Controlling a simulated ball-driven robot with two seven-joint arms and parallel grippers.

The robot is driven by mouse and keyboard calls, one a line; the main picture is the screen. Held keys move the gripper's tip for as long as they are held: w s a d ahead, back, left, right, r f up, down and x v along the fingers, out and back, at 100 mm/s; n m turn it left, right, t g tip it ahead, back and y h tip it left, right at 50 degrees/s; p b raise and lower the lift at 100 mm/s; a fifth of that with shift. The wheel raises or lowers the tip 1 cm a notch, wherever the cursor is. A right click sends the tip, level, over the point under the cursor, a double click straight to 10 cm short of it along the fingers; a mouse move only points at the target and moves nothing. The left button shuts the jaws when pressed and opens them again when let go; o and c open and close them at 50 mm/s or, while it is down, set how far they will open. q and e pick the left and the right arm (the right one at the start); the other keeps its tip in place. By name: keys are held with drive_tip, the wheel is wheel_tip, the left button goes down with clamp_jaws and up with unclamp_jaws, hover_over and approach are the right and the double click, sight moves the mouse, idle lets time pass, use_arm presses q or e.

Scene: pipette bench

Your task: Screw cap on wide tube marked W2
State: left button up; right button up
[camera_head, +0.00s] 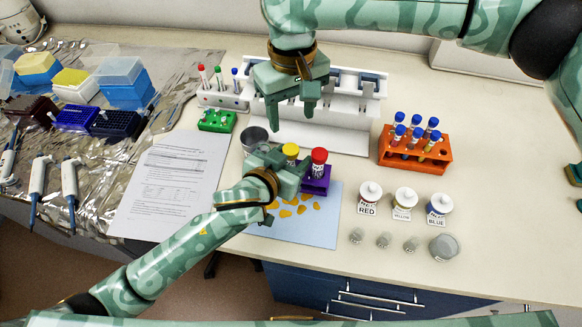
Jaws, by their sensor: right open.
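Two wide tubes stand in a purple rack (318,186) near the centre, one with a yellow cap (290,150) and one with a red cap (319,155). No W2 mark is readable on either, and my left gripper hides much of the yellow-capped one. My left gripper (297,168) is at the rack, right beside the yellow-capped tube. Whether its fingers are closed on the tube cannot be seen. My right gripper (291,112) is open and empty, pointing down above and behind the rack, in front of the white pipette stand.
A blue mat (325,228) with orange-yellow pieces lies before the rack. A grey cup (254,139) and a green rack (217,121) are left. An orange tube rack (432,160), labelled bottles (405,203) and a round grey lid (443,247) are right. The bench's far right is clear.

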use_arm(q)
drive_tip(key=shift+s, duration=0.1)
drive_tip(key=shift+s+a+r, duration=0.2)
drive_tip(key=shift+s+a, duration=0.05)
drive_tip(key=shift+s, duration=0.05)
drive_tip(key=p+v, duration=0.3)
drive_tip(key=v, duration=1.2)
drive_tip(key=shift+a, duration=0.15)
drive_tip(key=shift+s, duration=0.15)
